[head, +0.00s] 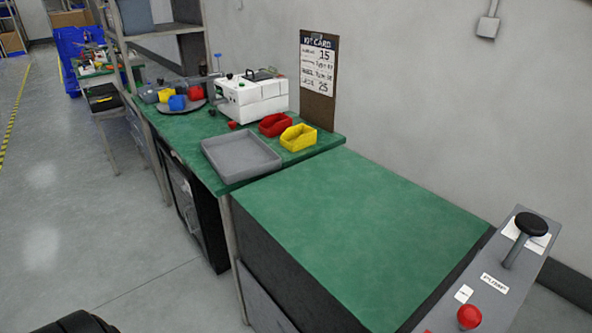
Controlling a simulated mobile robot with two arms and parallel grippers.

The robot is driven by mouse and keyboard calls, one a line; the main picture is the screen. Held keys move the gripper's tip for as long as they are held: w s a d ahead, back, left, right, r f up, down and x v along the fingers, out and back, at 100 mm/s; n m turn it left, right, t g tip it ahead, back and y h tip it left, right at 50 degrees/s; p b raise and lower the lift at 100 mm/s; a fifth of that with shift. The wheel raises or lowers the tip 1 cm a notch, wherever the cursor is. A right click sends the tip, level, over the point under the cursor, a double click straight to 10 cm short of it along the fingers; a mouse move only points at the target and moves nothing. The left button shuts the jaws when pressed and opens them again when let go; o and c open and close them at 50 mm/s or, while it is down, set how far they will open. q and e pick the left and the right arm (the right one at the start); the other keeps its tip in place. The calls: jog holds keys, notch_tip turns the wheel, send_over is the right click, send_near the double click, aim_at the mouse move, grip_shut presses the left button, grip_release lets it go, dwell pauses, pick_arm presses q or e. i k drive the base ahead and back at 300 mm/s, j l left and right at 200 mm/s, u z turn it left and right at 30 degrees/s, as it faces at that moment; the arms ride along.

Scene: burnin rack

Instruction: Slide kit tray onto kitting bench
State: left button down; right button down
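A grey, shallow, empty kit tray (240,157) sits at the near right end of a green-topped bench (185,126), close to its front edge. A second green-topped surface (345,225) stands nearer to me, with a narrow gap or seam between it and the bench; its top is bare. The frame does not say which of the two is the kitting bench. Neither of my grippers is in view.
Red bin (275,124) and yellow bin (298,138) stand behind the tray. A white machine (252,96) and a clipboard kit card (319,80) are further back. A grey panel with a black lever (530,225) and red button (469,316) is at right. Floor at left is clear.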

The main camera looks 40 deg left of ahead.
aim_at(237, 157)
jog(key=j+z, duration=0.45)
jog(key=k+j+z, duration=0.15)
jog(key=z, duration=0.3)
jog(key=k+j+z, duration=0.15)
jog(key=j+z, duration=0.15)
jog(key=z, duration=0.15)
jog(key=k+j+z, duration=0.2)
jog(key=z, duration=0.25)
jog(key=k+j+z, duration=0.25)
jog(key=z, duration=0.25)
jog(key=k+j+z, duration=0.3)
jog(key=z, duration=0.15)
jog(key=k+j+z, duration=0.1)
jog(key=k+z, duration=0.25)
jog(key=z, duration=0.15)
